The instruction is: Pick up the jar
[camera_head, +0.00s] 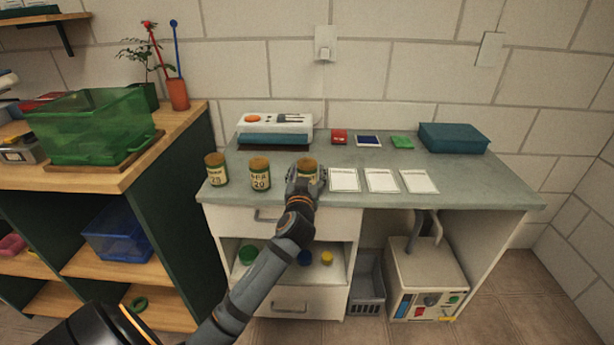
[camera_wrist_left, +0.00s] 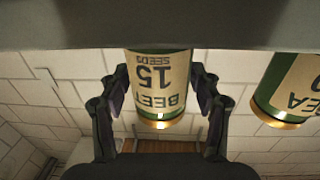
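Three jars with green-and-cream labels and gold lids stand in a row along the front left of the grey desk (camera_head: 290,172). They are the left jar (camera_head: 216,170), the middle jar (camera_head: 260,174) and the right jar (camera_head: 307,168). My left gripper (camera_head: 306,172) is at the right jar and partly hides it. In the left wrist view this jar (camera_wrist_left: 160,85) reads "BEET 15 SEEDS", upside down, and stands between the two fingers (camera_wrist_left: 160,85). The fingertips are very close to its sides; contact is unclear. My right gripper is not in view.
The neighbouring jar (camera_wrist_left: 287,85) is close beside the gripper in the left wrist view. White cards (camera_head: 381,181) lie to the right on the desk. A white-and-blue box (camera_head: 274,137) and a teal box (camera_head: 453,138) are behind. A shelf unit (camera_head: 172,180) stands left.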

